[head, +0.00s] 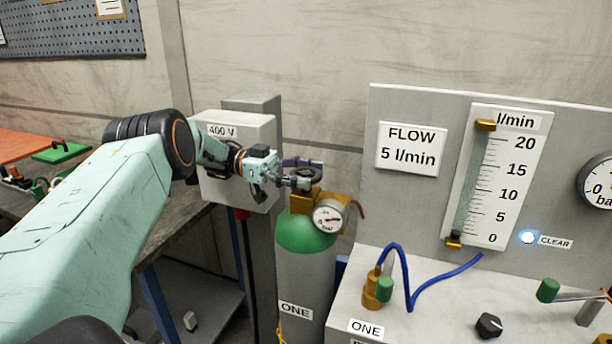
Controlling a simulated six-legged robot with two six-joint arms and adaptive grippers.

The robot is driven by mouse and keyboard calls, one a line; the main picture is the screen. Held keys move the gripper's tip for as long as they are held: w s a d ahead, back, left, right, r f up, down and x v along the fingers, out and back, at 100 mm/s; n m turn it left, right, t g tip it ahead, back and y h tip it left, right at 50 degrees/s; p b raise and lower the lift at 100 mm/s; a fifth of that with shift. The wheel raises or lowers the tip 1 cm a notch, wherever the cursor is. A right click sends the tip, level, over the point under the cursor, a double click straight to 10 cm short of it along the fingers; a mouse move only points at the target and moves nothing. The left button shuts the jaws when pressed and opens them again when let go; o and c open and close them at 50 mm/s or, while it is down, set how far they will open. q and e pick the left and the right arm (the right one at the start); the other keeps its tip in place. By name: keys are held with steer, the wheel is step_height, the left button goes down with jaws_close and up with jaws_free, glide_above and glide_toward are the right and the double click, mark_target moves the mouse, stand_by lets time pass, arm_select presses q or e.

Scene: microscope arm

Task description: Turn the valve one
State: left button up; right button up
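The green-shouldered gas cylinder labelled ONE (305,232) stands in the middle of the head view. On top is a brass valve body (310,201) with a dark handwheel (309,177) and a round pressure gauge (328,218) in front. My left gripper (287,179) reaches in from the left at handwheel height. Its fingertips are at the left side of the handwheel and overlap it in the picture. The fingers are small and dark here, so I cannot tell whether they touch or grip it. My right gripper is not seen.
A grey bench panel at the right carries a FLOW 5 l/min sign (411,147), a flow scale (497,180) and a lit CLEAR lamp (528,237). A blue hose (408,275) loops over the bench. A 400 V box (238,150) stands close behind my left arm.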

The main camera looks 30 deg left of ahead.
mark_target(306, 172)
arm_select(q)
steer(key=o, duration=0.4)
steer(key=shift+r, duration=0.15)
steer(key=shift+o, duration=0.2)
step_height(306, 172, up, 10)
steer(key=shift+f, duration=0.1)
steer(key=shift+f, duration=0.1)
stand_by(0.3)
step_height(306, 172, down, 10)
steer(key=shift+f, duration=0.1)
steer(key=shift+p, duration=0.3)
stand_by(0.5)
